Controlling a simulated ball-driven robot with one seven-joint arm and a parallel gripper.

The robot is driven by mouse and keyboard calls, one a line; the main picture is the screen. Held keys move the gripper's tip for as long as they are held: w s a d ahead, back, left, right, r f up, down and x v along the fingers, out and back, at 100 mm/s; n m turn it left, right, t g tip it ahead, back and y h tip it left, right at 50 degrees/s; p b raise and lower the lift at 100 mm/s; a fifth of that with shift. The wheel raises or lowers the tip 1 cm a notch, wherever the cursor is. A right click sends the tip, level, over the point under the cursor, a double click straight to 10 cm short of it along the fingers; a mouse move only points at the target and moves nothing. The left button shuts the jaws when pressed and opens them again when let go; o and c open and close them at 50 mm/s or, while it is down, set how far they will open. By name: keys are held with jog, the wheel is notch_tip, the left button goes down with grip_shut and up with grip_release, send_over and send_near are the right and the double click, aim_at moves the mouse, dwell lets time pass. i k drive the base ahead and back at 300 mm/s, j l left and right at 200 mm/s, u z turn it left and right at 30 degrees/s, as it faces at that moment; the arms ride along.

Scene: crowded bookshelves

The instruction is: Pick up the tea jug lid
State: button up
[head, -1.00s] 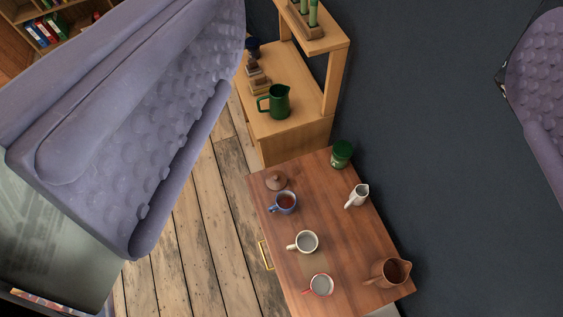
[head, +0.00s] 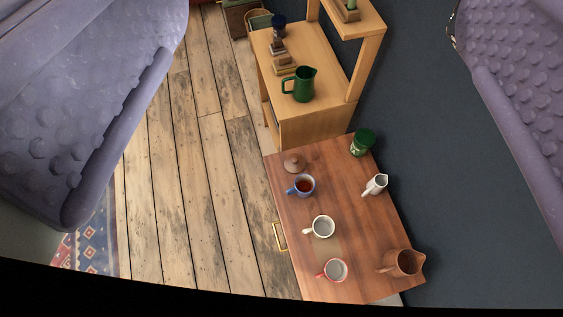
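A small round brown lid with a knob (head: 293,163) lies near the far left corner of the brown wooden table (head: 345,215), just behind a blue cup of tea (head: 302,186). A brown jug (head: 402,263) stands at the table's near right corner. My gripper (head: 318,230) is wide open; its two purple studded finger pads show large at the left and right edges of the picture. The lid shows between the fingers but well beyond them, and nothing is held.
A white cup (head: 321,227), a red-handled cup (head: 333,270), a small white pitcher (head: 375,185) and a green jar (head: 362,143) also stand on the table. Behind is a wooden shelf unit with a green jug (head: 300,85). A dark wall is right; wooden floor (head: 205,190) is open left.

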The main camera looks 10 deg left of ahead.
aim_at(294, 163)
jog(key=i+j+z, duration=0.15)
jog(key=j, duration=0.45)
jog(key=i+j+z, duration=0.1)
jog(key=j, duration=0.5)
jog(key=i+j+z, duration=0.15)
jog(key=j, duration=0.45)
jog(key=i+j+z, duration=0.1)
jog(key=i, duration=0.3)
jog(key=i+j+z, duration=0.1)
jog(key=i, duration=0.25)
jog(key=i+j, duration=0.15)
jog(key=i, duration=0.25)
jog(key=z, duration=0.05)
